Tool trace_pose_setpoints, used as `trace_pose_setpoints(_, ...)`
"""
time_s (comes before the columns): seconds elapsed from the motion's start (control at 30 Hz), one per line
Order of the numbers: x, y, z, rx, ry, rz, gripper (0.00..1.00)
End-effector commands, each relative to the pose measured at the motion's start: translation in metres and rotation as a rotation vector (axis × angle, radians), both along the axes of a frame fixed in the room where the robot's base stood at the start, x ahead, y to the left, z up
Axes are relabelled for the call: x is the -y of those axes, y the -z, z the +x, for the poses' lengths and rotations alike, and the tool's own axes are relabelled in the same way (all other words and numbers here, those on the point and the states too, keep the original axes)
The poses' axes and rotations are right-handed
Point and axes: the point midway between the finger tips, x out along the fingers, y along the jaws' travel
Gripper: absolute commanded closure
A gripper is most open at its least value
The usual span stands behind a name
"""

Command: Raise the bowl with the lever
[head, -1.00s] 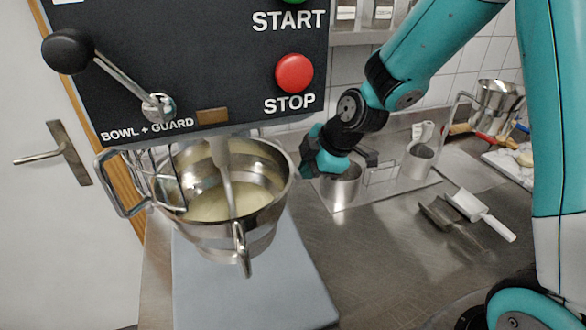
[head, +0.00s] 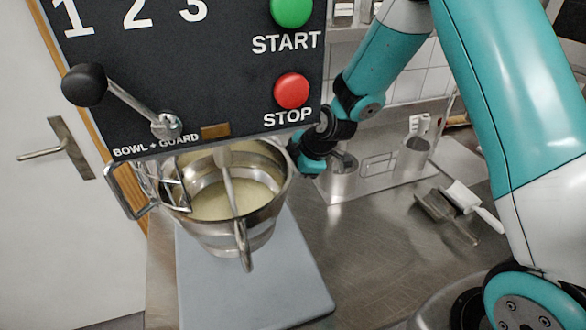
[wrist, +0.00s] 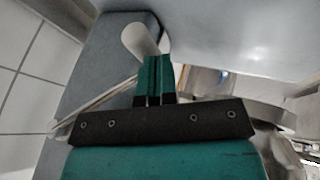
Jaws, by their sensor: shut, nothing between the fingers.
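The lever, a metal rod with a black ball knob (head: 85,85), points up and left from its pivot on the mixer's black panel, above the words BOWL + GUARD. The steel bowl (head: 262,222) hangs below the panel with pale dough or batter inside and the mixing tool in it. My wrist is just right of the bowl, behind the panel's lower right corner; my fingertips are hidden there. In the wrist view my gripper (wrist: 155,78) is shut and empty, close to a pale rounded part (wrist: 140,40) that I cannot identify. A steel rim (wrist: 235,113) shows to its right.
The wire guard (head: 165,185) sits at the bowl's left. A green START button (head: 291,9) and red STOP button (head: 292,91) are on the panel. The front counter is mostly clear.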

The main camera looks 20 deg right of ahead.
Motion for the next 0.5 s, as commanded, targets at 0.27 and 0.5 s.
trace_pose_setpoints(0.27,0.000,0.028,0.011,0.099,0.000,0.000,1.00)
trace_pose_setpoints(0.5,0.000,0.044,0.025,0.204,0.000,-0.001,1.00)
